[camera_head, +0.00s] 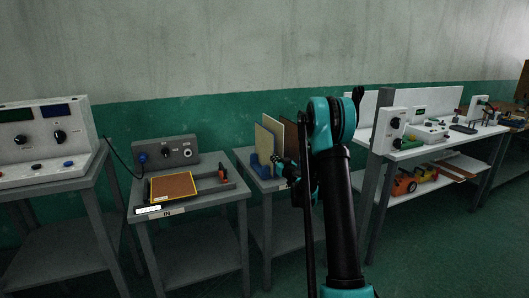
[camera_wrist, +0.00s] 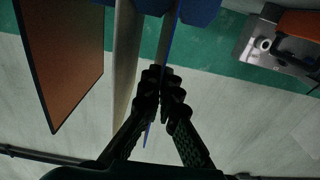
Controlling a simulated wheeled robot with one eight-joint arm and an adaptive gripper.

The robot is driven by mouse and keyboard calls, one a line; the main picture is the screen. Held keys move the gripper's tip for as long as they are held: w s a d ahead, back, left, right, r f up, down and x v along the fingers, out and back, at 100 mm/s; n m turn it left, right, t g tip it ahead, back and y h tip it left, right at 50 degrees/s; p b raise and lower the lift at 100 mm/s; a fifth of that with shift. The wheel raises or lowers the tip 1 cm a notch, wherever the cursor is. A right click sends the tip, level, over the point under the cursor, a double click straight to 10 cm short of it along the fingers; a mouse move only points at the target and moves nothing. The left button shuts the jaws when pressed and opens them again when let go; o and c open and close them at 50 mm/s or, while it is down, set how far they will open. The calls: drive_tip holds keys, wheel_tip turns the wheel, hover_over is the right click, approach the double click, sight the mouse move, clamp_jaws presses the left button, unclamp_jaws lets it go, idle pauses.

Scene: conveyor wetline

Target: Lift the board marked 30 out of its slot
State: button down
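Several upright boards stand in a blue slotted rack (camera_head: 257,167) on a small grey table in the head view: a tan board (camera_head: 264,143), a cream board (camera_head: 274,128) and a brown one partly behind my arm. In the wrist view a brown board (camera_wrist: 62,60) is at left, a pale board (camera_wrist: 125,55) is beside it, and a thin blue-edged board (camera_wrist: 173,40) is seen edge-on. My gripper (camera_wrist: 161,90) has its fingers on both sides of the blue-edged board, closed against it. No number 30 is readable on any board.
A grey fixture with a brown panel (camera_head: 172,186) stands on the table marked IN at left. A white control console (camera_head: 42,140) is farther left. A white bench (camera_head: 450,137) with instruments stands at right. The pale board is close beside my left finger.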

wheel_tip(320, 180, up, 9)
drive_tip(key=shift+r, duration=0.2)
idle(1.3)
